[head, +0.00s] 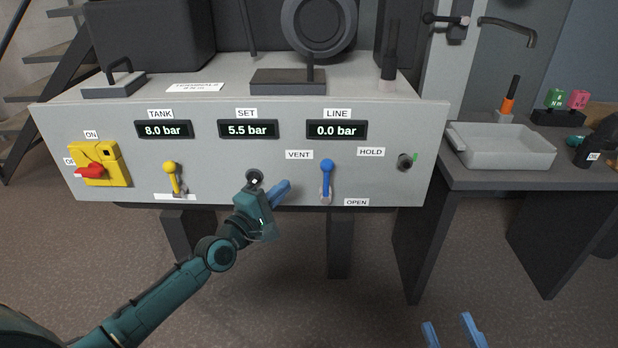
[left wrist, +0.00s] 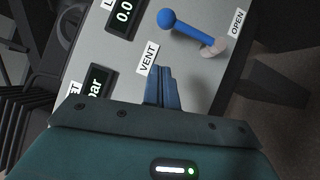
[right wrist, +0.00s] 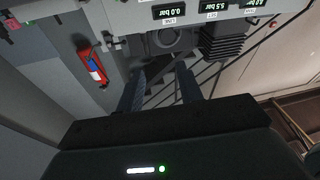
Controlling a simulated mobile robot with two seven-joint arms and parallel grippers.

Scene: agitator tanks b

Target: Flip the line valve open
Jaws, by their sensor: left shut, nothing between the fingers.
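The line valve is a blue lever (head: 327,178) with a round knob, on the grey panel's front under the LINE display (head: 337,130). It points up from its pivot, between the VENT label (head: 299,154) and the OPEN label (head: 357,202). It also shows in the left wrist view (left wrist: 187,32), with OPEN beside its pivot. My left gripper (head: 286,185) is shut and empty, just left of the lever and apart from it. In the left wrist view its closed fingertips (left wrist: 161,72) lie by the VENT label. My right gripper (head: 454,325) is open and empty, low in front of the panel.
The panel (head: 230,185) also bears a yellow lever (head: 173,177), a red-handled yellow switch (head: 95,167) and a dark knob (head: 405,161). Displays read TANK 8.0, SET 5.5 and LINE 0.0 bar. A side table with a grey tray (head: 502,158) stands right.

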